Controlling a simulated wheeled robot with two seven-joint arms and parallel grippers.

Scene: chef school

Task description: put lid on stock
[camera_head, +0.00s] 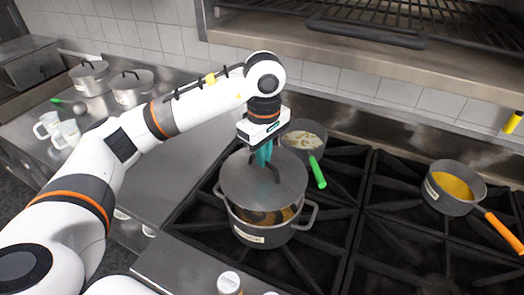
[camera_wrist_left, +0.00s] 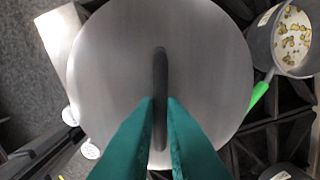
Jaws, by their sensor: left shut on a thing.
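A round grey metal lid (camera_head: 251,186) with a dark bar handle is held by my left gripper (camera_head: 265,158). In the left wrist view the teal fingers (camera_wrist_left: 161,100) are closed around the lid's handle (camera_wrist_left: 160,72), and the lid (camera_wrist_left: 110,60) fills the middle. The lid is over the back part of the stock pot (camera_head: 262,233) on the stove. The pot's front opening still shows, with brown stock inside. The lid looks tilted or raised above the rim; I cannot tell whether it touches. My right gripper is not seen.
A pan with pale food and a green handle (camera_head: 318,172) stands just behind the pot. A pan of yellow food (camera_head: 454,187) with an orange handle is at the right. Lidded pots (camera_head: 131,88) and white mugs (camera_head: 66,134) are on the left counter. A shelf overhangs the back.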

